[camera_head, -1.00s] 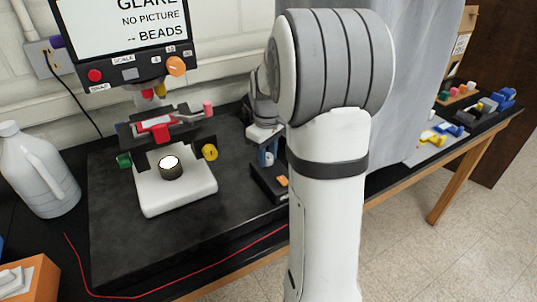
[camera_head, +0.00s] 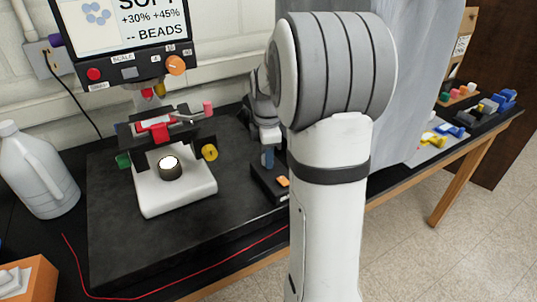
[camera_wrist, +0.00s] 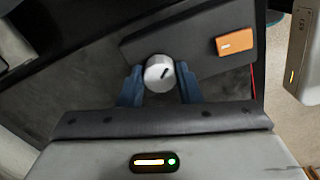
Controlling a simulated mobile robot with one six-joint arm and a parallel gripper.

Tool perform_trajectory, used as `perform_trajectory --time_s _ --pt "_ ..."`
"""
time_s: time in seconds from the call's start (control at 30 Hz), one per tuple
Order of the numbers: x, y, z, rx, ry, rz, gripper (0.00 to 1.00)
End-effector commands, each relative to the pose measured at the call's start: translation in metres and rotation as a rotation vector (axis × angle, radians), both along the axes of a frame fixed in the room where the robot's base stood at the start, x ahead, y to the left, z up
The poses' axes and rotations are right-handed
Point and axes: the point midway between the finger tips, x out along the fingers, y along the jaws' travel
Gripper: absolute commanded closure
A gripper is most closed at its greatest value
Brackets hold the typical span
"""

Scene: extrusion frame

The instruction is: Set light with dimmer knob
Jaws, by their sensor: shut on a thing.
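The dimmer knob (camera_wrist: 159,73) is a silver round cap with a dark pointer line, tilted up and to the right in the wrist view. My gripper (camera_wrist: 160,78) has its blue fingers on both sides of the knob, shut on it. The knob sits on a black box (camera_wrist: 190,55) with an orange switch (camera_wrist: 235,41). In the head view the box (camera_head: 264,184) is partly behind my arm, and the knob is hidden. The light (camera_head: 169,161) glows white in the microscope's base. The screen (camera_head: 120,20) reads "+30% +45%" and "-- BEADS" under a partly cut-off word, apparently "SOFT".
The white microscope base (camera_head: 180,196) stands left of the box on a dark slab. A yellow knob (camera_head: 209,152) sticks out on its right. A white jug (camera_head: 38,172) stands at the left. A red cord runs along the front. Coloured parts lie on the far-right bench.

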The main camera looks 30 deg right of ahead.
Motion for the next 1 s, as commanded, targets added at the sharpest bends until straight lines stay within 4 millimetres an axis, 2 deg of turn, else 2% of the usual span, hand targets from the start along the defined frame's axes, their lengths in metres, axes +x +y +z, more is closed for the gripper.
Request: perform_trajectory --time_s 0.4,0.97,1.0 --pt "0.0007 -0.0005 0.0010 -0.001 -0.003 0.187 0.92" --pt "0.0008 -0.0008 0.0012 -0.002 -0.004 0.212 0.92" --pt "0.0008 -0.0008 0.0012 -0.002 -0.004 0.212 0.66"
